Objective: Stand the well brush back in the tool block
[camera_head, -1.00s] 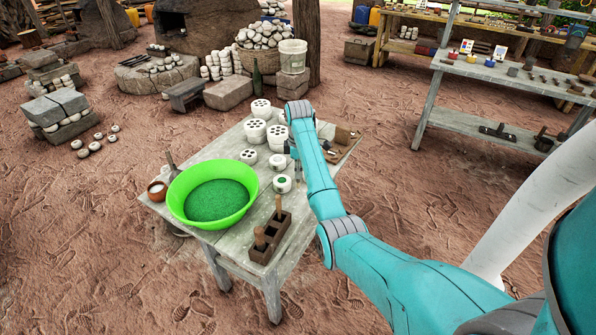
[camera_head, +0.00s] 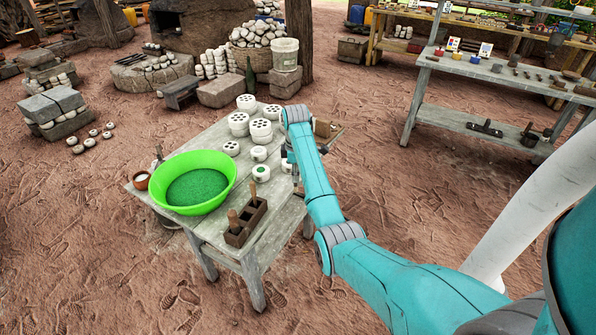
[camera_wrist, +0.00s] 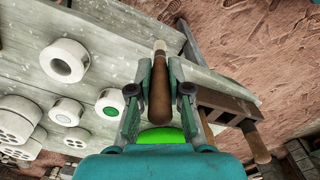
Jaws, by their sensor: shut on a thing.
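My gripper (camera_wrist: 159,68) is shut on the wooden handle of the well brush (camera_wrist: 158,96), seen between its fingers in the wrist view; a pale end shows past the fingertips. In the head view my arm hides most of the gripper above the table's right part. The dark tool block (camera_head: 243,227) stands near the table's front edge, with two wooden-handled tools upright in it and an open slot between them. The tool block also shows right of the gripper in the wrist view (camera_wrist: 224,102), apart from the brush.
A green basin (camera_head: 193,209) of green material fills the table's left part. White pierced pieces (camera_head: 261,131) and small white cups (camera_head: 260,173) stand behind the block. A small brown bowl (camera_head: 141,180) sits at the left edge. A grey shelf (camera_head: 480,72) stands at back right.

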